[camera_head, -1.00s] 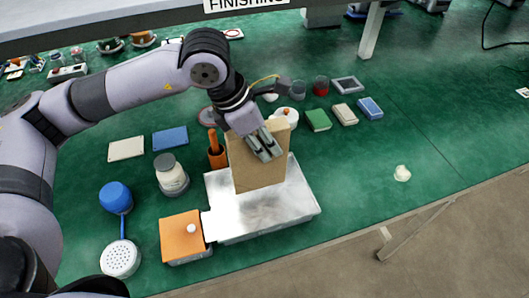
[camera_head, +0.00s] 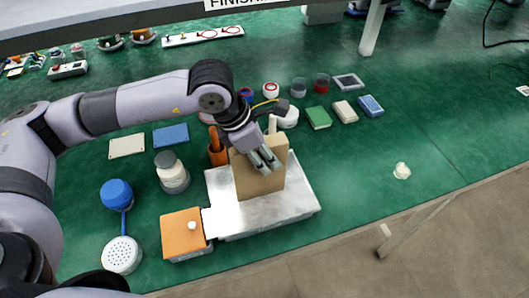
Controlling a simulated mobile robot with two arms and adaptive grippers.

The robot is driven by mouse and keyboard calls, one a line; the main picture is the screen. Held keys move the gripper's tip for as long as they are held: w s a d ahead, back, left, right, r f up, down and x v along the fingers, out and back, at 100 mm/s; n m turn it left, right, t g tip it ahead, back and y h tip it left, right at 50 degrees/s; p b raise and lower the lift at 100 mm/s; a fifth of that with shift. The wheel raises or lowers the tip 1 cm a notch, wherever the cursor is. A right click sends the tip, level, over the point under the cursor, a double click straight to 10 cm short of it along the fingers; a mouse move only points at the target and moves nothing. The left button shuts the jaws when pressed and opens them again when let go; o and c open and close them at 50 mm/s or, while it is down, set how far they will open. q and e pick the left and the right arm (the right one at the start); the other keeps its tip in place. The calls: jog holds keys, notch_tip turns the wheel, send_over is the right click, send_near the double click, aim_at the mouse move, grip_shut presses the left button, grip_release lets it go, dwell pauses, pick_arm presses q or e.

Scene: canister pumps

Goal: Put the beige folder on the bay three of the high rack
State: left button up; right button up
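The beige folder (camera_head: 260,184), a flat tan block, stands upright over the silver metal tray (camera_head: 300,202) in the middle. My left gripper (camera_head: 264,160) comes from above and behind it. Its grey fingers lie close together at the folder's upper part, and it looks shut on the folder. Where the far finger pad touches is hard to see. Whether the folder's bottom rests on the tray or hangs just above it, I cannot tell. My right gripper is not in view. No rack bay marked three can be made out.
An orange box (camera_head: 181,232) adjoins the tray's left side. A lidded jar (camera_head: 172,175), a blue-handled strainer (camera_head: 122,254) and an orange holder (camera_head: 217,155) stand nearby. A grey ledge with a cut-off sign (camera_head: 240,3) runs along the top.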

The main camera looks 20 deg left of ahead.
pick_arm(q)
jog(key=shift+o, duration=1.2)
